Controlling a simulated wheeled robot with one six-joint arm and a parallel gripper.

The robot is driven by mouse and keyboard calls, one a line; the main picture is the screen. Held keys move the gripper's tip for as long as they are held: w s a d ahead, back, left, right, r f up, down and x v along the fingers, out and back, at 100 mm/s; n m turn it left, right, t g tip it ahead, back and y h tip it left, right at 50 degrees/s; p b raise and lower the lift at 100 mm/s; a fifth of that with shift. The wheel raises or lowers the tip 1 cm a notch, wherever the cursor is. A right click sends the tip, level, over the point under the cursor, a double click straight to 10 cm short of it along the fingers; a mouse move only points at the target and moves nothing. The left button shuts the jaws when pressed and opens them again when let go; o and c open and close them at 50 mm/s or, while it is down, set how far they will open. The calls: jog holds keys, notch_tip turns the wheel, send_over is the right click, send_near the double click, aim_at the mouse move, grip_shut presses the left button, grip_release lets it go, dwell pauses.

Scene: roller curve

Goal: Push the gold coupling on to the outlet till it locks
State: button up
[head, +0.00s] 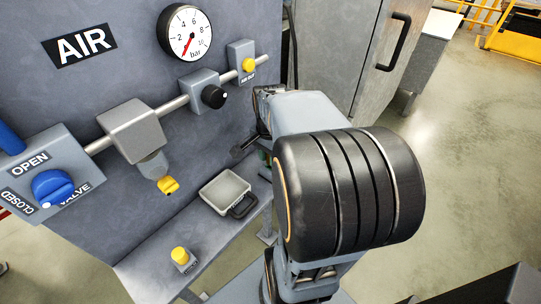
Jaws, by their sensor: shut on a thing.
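The outlet looks to be the grey block (241,55) at the right end of the pipe, with a round yellow fitting (248,65) on its front and a small label below, too small to read surely. My arm covers much of the right middle. Only a dark part of my gripper (245,148) shows at the arm's left edge, low in front of the panel, below the outlet and apart from it. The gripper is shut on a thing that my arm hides. I cannot make out a gold coupling for certain.
A pressure gauge (186,33) reads near zero. A blue valve knob (53,188), a grey filter unit (136,130) with a yellow tip and a black knob (213,96) sit along the pipe.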

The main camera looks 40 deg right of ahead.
jog(key=shift+f+b, duration=0.65)
jog(key=shift+f, duration=0.25)
jog(key=o, duration=1)
jog(key=shift+r, duration=0.2)
notch_tip(320, 180, up, 12)
jog(key=shift+f+p, duration=0.1)
jog(key=shift+p, duration=0.65)
